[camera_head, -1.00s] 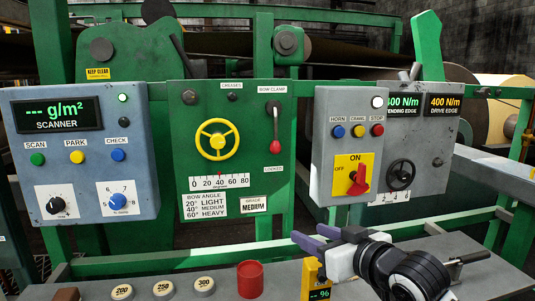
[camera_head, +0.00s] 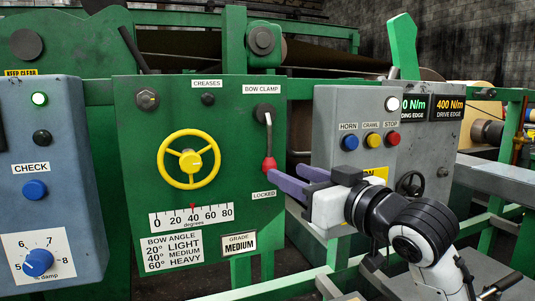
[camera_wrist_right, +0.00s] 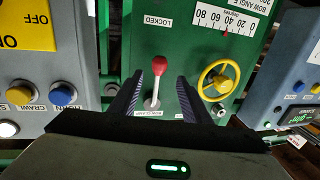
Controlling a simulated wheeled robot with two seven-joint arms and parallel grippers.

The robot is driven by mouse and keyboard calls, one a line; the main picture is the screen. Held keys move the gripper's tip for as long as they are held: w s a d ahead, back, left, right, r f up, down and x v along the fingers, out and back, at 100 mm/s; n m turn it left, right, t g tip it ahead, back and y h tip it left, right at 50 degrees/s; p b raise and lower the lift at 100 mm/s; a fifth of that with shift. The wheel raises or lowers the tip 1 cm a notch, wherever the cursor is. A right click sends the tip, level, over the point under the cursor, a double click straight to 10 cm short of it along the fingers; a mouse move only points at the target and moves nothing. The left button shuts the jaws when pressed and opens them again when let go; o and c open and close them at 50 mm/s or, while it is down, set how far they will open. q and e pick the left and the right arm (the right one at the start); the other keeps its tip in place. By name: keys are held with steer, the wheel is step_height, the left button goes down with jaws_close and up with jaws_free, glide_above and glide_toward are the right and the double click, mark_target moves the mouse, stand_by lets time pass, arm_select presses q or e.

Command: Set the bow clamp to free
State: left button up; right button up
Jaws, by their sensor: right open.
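The bow clamp lever (camera_head: 268,135) is on the right side of the green panel (camera_head: 135,150). It hangs down from its pivot, with its red knob (camera_head: 269,163) just above the LOCKED label (camera_head: 264,195). My right gripper (camera_head: 276,176) is at the knob, coming in from the lower right. In the right wrist view, upside down, the open fingers (camera_wrist_right: 160,82) stand on either side of the lever, with the red knob (camera_wrist_right: 159,65) between them and a gap on both sides. My left gripper is not in view.
The yellow handwheel (camera_head: 190,160) is left of the lever. The grey switch box (camera_head: 340,105) with horn, crawl and stop buttons is close on the right, partly behind my right gripper. The scanner box (camera_head: 60,200) is at far left.

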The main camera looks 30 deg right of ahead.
mark_target(274, 167)
steer(key=w+p, duration=0.1)
steer(key=w, duration=0.2)
steer(key=w+p, duration=0.2)
steer(key=w, duration=0.2)
steer(key=shift+w+d+f, duration=0.1)
steer(key=shift+w+d, duration=0.1)
steer(key=shift+w, duration=0.75)
steer(key=shift+c, duration=0.6)
jaws_close()
